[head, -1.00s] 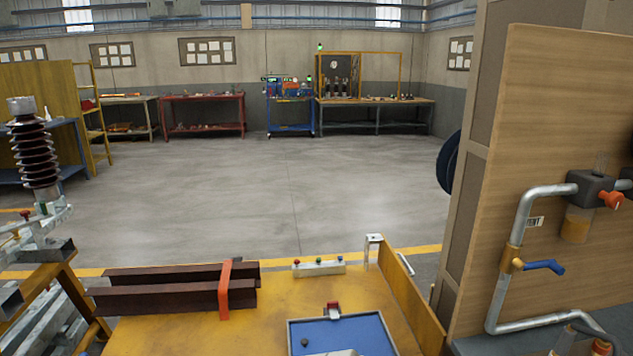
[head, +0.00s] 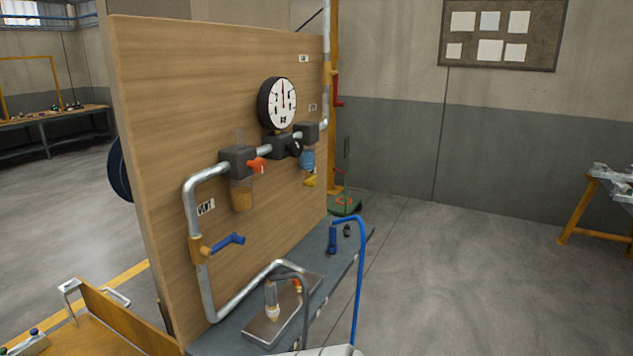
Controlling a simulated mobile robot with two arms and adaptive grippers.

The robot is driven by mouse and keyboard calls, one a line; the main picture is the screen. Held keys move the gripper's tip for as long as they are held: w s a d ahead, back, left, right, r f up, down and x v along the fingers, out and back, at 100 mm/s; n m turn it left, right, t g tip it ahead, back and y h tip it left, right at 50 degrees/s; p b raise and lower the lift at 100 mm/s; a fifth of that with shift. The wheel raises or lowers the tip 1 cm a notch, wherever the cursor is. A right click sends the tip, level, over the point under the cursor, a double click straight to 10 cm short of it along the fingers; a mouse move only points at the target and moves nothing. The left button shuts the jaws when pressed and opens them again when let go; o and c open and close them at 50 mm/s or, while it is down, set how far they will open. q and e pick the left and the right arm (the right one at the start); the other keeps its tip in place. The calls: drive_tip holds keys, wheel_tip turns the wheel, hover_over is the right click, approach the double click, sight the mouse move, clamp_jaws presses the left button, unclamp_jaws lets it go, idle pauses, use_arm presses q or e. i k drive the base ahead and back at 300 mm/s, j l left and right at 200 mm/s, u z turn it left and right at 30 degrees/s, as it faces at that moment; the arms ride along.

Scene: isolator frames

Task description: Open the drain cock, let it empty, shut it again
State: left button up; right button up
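A pipe circuit runs across a wooden panel (head: 220,80). A valve with a blue lever (head: 228,242) sits on the left pipe, its lever pointing right, below a label that seems to read VENT (head: 206,207). Above, a dark block with a red knob (head: 256,165) carries an amber bowl (head: 242,195). Further right are a black knob (head: 296,148), a blue bowl (head: 307,160) and a small yellow part (head: 310,181) under it. A red lever (head: 337,90) hangs on the far vertical pipe. I cannot tell which is the drain cock. Neither gripper is identifiable.
A round gauge (head: 278,104) tops the panel's pipe. A grey bench (head: 225,340) below holds a metal tray (head: 262,322) with fittings. A blue curved tube (head: 361,270) rises at its right. Open floor (head: 450,275) lies right; a yellow cart (head: 75,335) stands lower left.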

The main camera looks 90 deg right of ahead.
sight(310, 182)
drive_tip(key=z, duration=2.75)
drive_tip(key=i+l+u, duration=0.45)
drive_tip(key=i+l, duration=0.2)
drive_tip(key=l, duration=0.25)
